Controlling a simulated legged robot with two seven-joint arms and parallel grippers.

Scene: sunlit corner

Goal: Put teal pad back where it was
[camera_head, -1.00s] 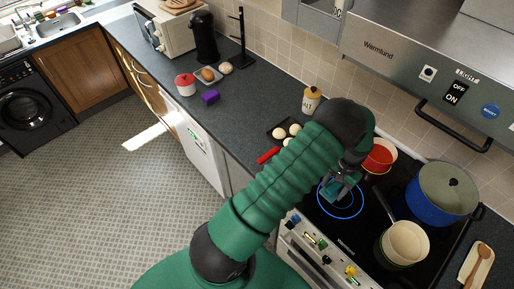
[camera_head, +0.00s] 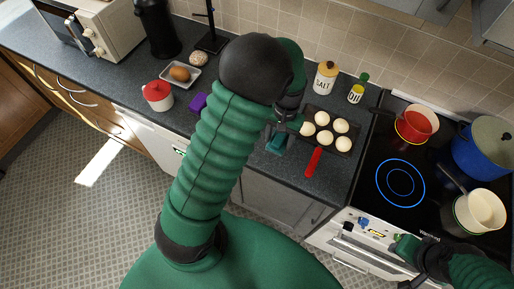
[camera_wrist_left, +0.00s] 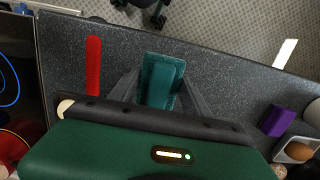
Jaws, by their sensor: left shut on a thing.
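The teal pad (camera_head: 277,144) is held in my left gripper (camera_head: 279,134), above the counter near its front edge, just left of the muffin tray. In the left wrist view the teal pad (camera_wrist_left: 162,80) sits between the two fingers, with the dark countertop behind it. My left arm hides part of the counter. My right gripper (camera_head: 408,250) is low at the right of the head view, in front of the stove's control panel; its fingers are too unclear to tell open from shut.
A purple block (camera_head: 199,103), a red-lidded pot (camera_head: 158,96) and a small dish (camera_head: 180,77) stand left. Pots (camera_head: 417,124) stand on the hob. Bare counter (camera_wrist_left: 225,75) lies between tray and purple block.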

